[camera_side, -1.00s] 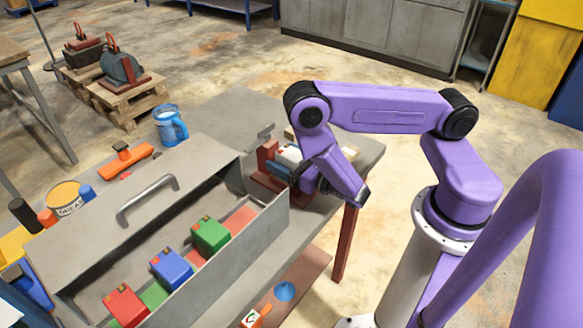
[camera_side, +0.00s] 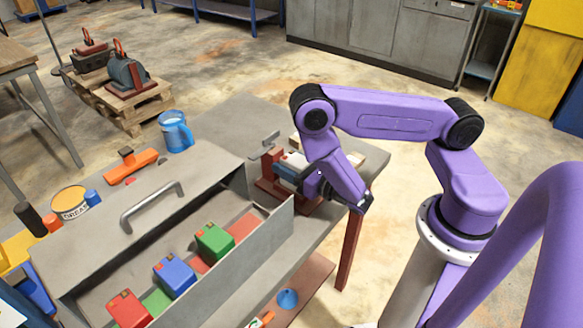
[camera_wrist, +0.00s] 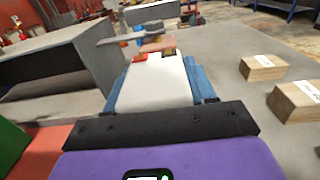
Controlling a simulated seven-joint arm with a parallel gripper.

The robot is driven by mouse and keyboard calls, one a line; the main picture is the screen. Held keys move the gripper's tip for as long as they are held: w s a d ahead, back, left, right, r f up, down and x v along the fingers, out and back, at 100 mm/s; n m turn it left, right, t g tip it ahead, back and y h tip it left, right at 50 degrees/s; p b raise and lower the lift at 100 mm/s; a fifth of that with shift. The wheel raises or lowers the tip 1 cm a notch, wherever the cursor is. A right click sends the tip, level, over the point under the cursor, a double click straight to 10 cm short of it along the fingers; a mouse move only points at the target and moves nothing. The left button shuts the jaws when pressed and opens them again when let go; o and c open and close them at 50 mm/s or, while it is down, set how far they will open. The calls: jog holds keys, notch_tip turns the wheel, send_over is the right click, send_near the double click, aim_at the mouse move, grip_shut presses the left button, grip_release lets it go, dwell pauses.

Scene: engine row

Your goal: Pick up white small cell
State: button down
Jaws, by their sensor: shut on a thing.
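The white small cell (camera_wrist: 155,85) is a pale block in the middle of the wrist view, held between the blue fingers of my gripper (camera_wrist: 157,72). In the side view the cell (camera_side: 294,160) is mostly hidden behind my wrist and the blue fingers. My gripper (camera_side: 288,174) is shut on it, low beside a dark red vise (camera_side: 270,178) on the grey bench. I cannot tell whether the cell is clear of the surface beneath it.
Two wooden blocks (camera_wrist: 263,67) (camera_wrist: 297,100) lie right of my gripper. An open grey toolbox (camera_side: 262,235) stands left, holding green (camera_side: 214,242), blue (camera_side: 173,271) and red (camera_side: 128,308) blocks. A blue mug (camera_side: 175,131) stands farther back.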

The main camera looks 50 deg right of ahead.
jog(key=shift+r, duration=4.65)
jog(key=w+d+r+m+h, duration=0.2)
jog(key=w+r+m+h, duration=0.1)
jog(key=r, duration=0.4)
jog(key=shift+w+r+g+h, duration=0.4)
jog(key=shift+w+h, duration=0.15)
jog(key=shift+h, duration=0.55)
jog(key=shift+s+a+f+n+t+y, duration=0.15)
jog(key=shift+s+a+f+n+y, duration=0.25)
jog(key=shift+s+f+y, duration=0.65)
jog(key=shift+s+a+f+n+t+y, duration=0.1)
jog(key=shift+s+a+f+n+y, duration=0.4)
jog(key=shift+f, duration=0.95)
jog(key=shift+s+a+f+n+t+y, duration=0.15)
jog(key=shift+s+f+n+y, duration=0.4)
jog(key=shift+f+y, duration=0.6)
jog(key=shift+d+f, duration=0.1)
jog(key=shift+f, duration=4.8)
jog(key=shift+f, duration=0.2)
